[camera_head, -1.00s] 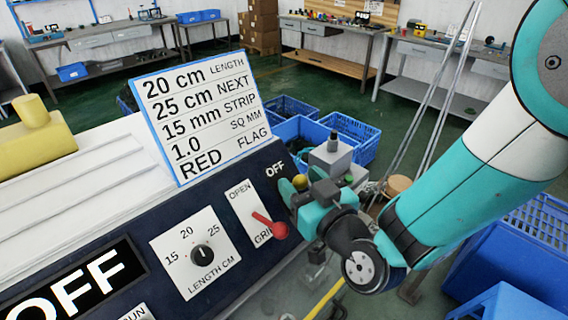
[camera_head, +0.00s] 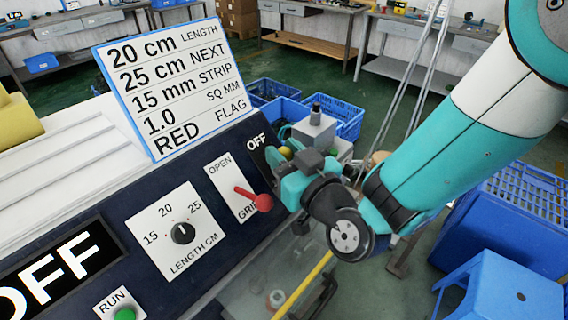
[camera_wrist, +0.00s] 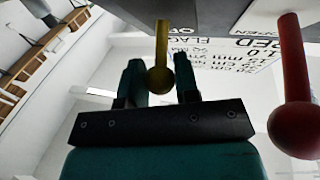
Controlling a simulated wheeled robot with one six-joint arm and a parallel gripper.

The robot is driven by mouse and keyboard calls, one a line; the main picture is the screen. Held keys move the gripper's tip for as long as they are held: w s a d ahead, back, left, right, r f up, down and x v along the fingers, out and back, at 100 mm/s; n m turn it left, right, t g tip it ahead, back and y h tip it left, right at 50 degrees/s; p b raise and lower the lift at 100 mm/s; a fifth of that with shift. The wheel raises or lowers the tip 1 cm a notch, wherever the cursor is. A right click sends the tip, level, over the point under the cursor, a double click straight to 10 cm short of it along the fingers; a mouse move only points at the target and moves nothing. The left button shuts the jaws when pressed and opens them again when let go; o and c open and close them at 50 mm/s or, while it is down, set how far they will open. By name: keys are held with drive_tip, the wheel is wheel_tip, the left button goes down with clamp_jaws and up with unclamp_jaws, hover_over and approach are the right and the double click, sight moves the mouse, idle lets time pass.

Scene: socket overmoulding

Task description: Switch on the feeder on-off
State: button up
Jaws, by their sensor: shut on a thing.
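The feeder on-off appears to be the lever with a yellow ball knob (camera_wrist: 160,80), in the wrist view between my two teal fingers. Its stem rises to the panel face. My gripper (camera_wrist: 159,84) is shut on this knob. In the head view my gripper (camera_head: 284,168) is at the right end of the dark panel, beside a black plate reading OFF (camera_head: 258,143). A yellow knob (camera_head: 286,152) shows by the fingers there. The lever's lower part is hidden by the gripper in the head view.
A red-knobbed lever (camera_head: 262,202) on the OPEN/GRIP plate is close left of my gripper; it also shows in the wrist view (camera_wrist: 296,130). Further left are a length dial (camera_head: 183,233), a green RUN button (camera_head: 125,314) and a large OFF display (camera_head: 62,268). Blue crates (camera_head: 345,122) stand behind.

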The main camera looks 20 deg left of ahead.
drive_tip(key=shift+d+f+t+y+b, duration=0.25)
drive_tip(key=shift+f+t+y+b, duration=0.35)
drive_tip(key=shift+b, duration=3.1)
drive_tip(key=shift+s+d+r+m+b, duration=0.1)
drive_tip(key=shift+m+b, duration=0.2)
drive_tip(key=shift+b, duration=0.95)
drive_tip(key=shift+r, duration=0.1)
drive_tip(key=o, duration=0.9)
drive_tip(key=shift+s, duration=0.1)
